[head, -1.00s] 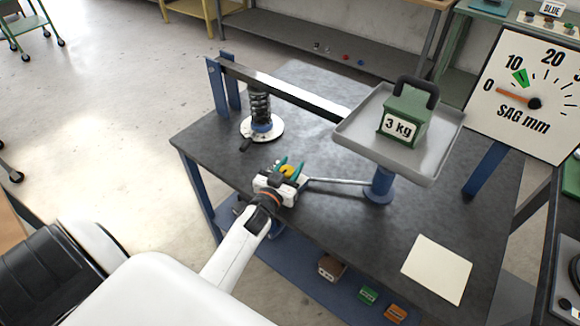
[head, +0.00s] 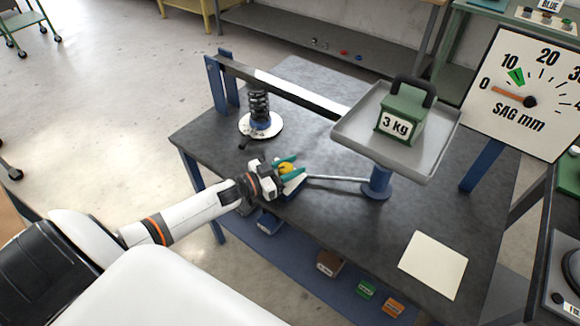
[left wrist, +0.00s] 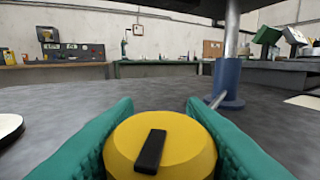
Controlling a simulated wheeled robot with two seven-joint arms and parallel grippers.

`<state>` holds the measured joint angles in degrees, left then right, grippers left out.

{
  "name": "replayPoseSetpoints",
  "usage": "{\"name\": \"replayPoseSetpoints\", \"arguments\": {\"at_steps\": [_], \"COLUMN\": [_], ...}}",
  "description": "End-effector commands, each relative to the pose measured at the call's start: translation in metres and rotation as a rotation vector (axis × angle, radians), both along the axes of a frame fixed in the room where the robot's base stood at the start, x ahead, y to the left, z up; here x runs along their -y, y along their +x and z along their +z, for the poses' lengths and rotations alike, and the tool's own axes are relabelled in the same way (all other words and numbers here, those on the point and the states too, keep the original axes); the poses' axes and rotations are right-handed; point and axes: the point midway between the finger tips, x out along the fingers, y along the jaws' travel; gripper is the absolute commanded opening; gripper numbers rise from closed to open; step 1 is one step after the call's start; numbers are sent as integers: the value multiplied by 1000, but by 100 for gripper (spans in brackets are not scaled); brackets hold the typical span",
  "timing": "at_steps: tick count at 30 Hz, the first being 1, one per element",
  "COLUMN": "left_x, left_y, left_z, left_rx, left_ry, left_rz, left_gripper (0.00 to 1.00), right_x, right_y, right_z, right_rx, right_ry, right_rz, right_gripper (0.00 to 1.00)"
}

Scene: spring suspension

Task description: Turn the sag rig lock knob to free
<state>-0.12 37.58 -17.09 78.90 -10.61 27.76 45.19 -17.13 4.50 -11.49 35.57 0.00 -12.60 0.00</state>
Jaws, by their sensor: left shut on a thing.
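The yellow lock knob (left wrist: 160,145) has a dark raised bar across its face, tilted slightly from upright in the left wrist view. It also shows in the head view (head: 286,168), on a small block at the table's front. My left gripper (head: 287,169) is shut on the knob, with a green finger pad on each side of it in the left wrist view (left wrist: 160,138). A rod runs from the block to the blue post (head: 377,183) under the tray. Any lock or free label is not visible. My right gripper is not in view.
A grey tray (head: 345,135) holds a green 3 kg weight (head: 401,115). The spring (head: 259,105) stands under the beam on a white disc. The sag dial (head: 530,90) needle points near 0. A pale sheet (head: 433,264) lies at the front right.

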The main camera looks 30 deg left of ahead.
Motion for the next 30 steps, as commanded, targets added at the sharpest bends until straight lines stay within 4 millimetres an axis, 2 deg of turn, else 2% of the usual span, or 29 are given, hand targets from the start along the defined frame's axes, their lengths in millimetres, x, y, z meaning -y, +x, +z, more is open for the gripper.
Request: {"name": "replayPoseSetpoints", "arguments": {"at_steps": [3, 12, 27, 28, 30], "left_x": [0, 3, 4, 4, 4], "left_y": [1, 0, -1, -1, -1], "left_z": [-1, 0, 2, 2, 2], "left_rx": [4, 4, 5, 5, 5], "left_ry": [5, 2, -2, -2, -2], "left_rz": [-72, -179, -200, -200, -200], "left_gripper": [15, 15, 15, 39, 50], "right_x": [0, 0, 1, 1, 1], "right_y": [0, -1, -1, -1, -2], "right_z": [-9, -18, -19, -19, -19], "right_rx": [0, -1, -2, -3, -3], "right_ry": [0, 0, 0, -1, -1], "right_rz": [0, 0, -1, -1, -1], "right_gripper": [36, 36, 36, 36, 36]}}
